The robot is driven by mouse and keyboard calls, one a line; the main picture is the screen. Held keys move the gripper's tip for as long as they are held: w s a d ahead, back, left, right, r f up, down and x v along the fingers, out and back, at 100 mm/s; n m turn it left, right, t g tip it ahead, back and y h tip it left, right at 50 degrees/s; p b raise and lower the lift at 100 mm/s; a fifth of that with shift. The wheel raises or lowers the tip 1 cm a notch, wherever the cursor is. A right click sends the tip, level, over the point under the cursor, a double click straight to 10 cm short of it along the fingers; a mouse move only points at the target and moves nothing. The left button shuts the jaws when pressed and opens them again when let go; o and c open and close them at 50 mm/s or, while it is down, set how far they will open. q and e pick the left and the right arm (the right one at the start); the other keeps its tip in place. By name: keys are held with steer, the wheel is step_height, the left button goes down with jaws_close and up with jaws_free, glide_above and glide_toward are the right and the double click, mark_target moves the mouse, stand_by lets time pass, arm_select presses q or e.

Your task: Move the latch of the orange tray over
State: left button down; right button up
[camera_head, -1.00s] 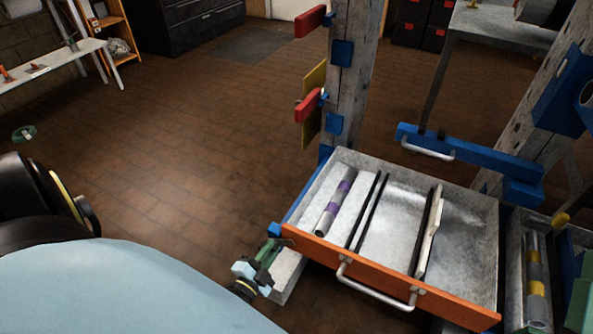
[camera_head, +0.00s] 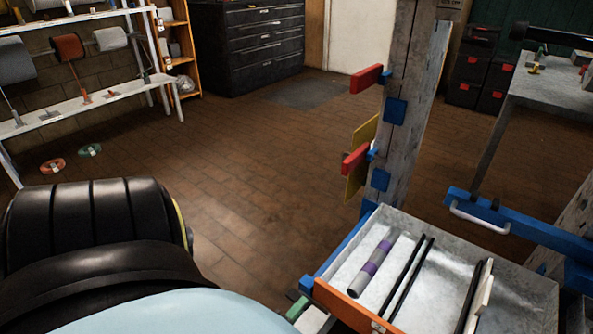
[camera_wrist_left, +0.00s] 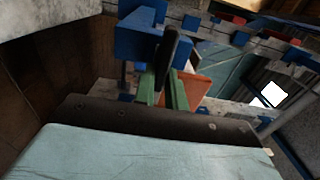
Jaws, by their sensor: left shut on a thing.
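The orange tray front (camera_head: 341,304) is at the bottom right of the head view, on a grey metal drawer (camera_head: 455,254); its lower part is cut off. Part of the orange front also shows in the wrist view (camera_wrist_left: 196,88). A dark upright bar, seemingly the latch (camera_wrist_left: 168,58), stands in front of a blue block (camera_wrist_left: 138,36). My left gripper (camera_wrist_left: 163,88) has its green fingers on either side of the bar's lower end and is shut on it. In the head view only green parts of my left gripper (camera_head: 298,307) show at the tray's left corner. My right gripper is out of view.
The drawer holds a grey-and-purple cylinder (camera_head: 371,268), thin dark dividers and a pale flat piece (camera_head: 479,297). A wooden post (camera_head: 409,110) with red handles stands behind it. A blue bar with a white handle (camera_head: 480,219) is at right.

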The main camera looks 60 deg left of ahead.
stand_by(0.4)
arm_select(q)
steer(key=c, duration=1.4)
jaws_free()
steer(key=shift+c, duration=0.2)
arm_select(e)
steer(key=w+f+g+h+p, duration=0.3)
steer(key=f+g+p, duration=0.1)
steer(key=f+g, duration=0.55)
arm_select(q)
step_height(320, 180, up, 10)
steer(key=p, duration=0.3)
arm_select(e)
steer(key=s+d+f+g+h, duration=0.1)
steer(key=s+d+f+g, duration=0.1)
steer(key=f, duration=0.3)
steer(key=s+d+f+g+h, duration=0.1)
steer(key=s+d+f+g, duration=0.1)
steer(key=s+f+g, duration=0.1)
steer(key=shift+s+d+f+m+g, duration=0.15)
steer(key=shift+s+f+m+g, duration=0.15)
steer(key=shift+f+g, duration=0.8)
